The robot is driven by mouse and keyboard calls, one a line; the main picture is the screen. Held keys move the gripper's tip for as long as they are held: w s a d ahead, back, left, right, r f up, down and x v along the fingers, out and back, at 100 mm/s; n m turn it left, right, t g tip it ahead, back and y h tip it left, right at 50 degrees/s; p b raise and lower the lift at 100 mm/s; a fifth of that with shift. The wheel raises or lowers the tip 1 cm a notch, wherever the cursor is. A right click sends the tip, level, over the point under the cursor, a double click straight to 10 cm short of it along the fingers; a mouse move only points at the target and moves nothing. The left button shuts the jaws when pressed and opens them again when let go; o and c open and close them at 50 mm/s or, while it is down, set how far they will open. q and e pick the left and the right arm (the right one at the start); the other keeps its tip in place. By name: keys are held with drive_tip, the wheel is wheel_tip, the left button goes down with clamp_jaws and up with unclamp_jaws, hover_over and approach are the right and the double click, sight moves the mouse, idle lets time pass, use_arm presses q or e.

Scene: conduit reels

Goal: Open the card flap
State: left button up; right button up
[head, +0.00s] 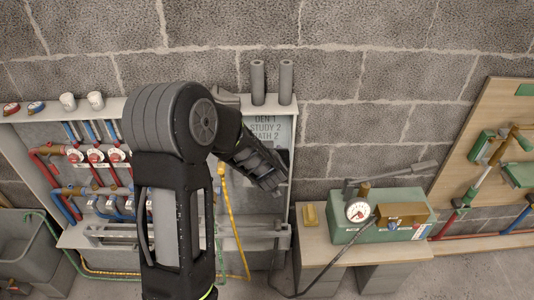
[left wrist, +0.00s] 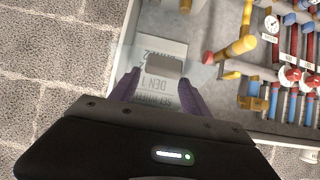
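A pale card (head: 266,128) with lines reading DEN 1, STUDY 2 and BATH 2 is on the grey backboard of the wall cabinet in the head view. In the left wrist view the card (left wrist: 152,82) appears upside down, with a small grey block-like piece (left wrist: 165,66) in front of it. I cannot tell whether that piece is part of the flap. My left gripper (head: 268,178) is just below the card's text in the head view. In the left wrist view its fingers (left wrist: 158,88) are apart, over the card, with nothing clearly gripped. My right gripper is out of view.
Red and blue pipes with gauges (head: 95,156) fill the cabinet's left side. Two grey tubes (head: 258,82) stand on the cabinet top. A green box with a dial (head: 375,222) stands on a bench at right.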

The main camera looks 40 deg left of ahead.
use_arm(q)
drive_tip(key=shift+o, duration=1.1)
drive_tip(key=shift+s+f, duration=0.1)
drive_tip(key=shift+f, duration=0.05)
drive_tip(key=shift+d, duration=0.1)
drive_tip(key=v, duration=0.7)
drive_tip(key=shift+s+r, duration=0.25)
drive_tip(key=shift+d, duration=0.1)
